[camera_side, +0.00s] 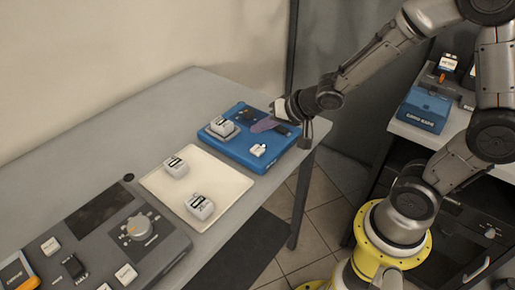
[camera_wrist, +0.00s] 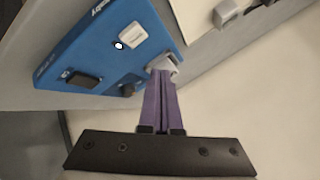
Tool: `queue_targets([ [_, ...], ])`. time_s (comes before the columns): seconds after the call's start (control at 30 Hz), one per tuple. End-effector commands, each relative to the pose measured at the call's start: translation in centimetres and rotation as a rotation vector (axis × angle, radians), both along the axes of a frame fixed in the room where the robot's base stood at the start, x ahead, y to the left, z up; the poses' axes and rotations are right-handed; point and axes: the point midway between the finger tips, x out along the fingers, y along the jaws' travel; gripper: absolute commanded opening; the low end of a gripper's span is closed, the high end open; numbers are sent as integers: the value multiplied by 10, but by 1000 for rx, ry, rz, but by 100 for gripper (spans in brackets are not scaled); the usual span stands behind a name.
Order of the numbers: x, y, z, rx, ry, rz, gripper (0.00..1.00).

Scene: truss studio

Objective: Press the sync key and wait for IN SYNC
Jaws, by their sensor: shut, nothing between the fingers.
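A blue device (camera_side: 262,163) sits at the right end of the grey table and shows in the wrist view (camera_wrist: 98,52). It bears a white key (camera_side: 258,150), also in the wrist view (camera_wrist: 132,37), with a small bright spot beside it. A dark piece (camera_wrist: 82,78) is also on the device. A white block (camera_side: 220,125) rests on a grey pad at its left. My gripper (camera_side: 253,128) has purple fingers, shut and empty, over the device; in the wrist view its tips (camera_wrist: 162,74) overlap a pale grey piece, contact unclear. I cannot read which key is sync.
A cream mat (camera_side: 160,183) with two white blocks (camera_side: 175,167) (camera_side: 200,207) lies left of the device. A grey console (camera_side: 165,245) with a dial, dark screen and several keys stands at the front left. Another blue box (camera_side: 424,110) is on the right-hand shelf.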

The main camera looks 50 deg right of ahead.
Motion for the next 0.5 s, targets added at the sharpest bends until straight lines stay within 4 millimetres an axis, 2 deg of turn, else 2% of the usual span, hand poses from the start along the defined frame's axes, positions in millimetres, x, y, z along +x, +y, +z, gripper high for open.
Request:
queue_targets([
  [0.2,0,0,-24,2,4,-1,0],
  [0.5,0,0,-40,-1,1,0,0],
])
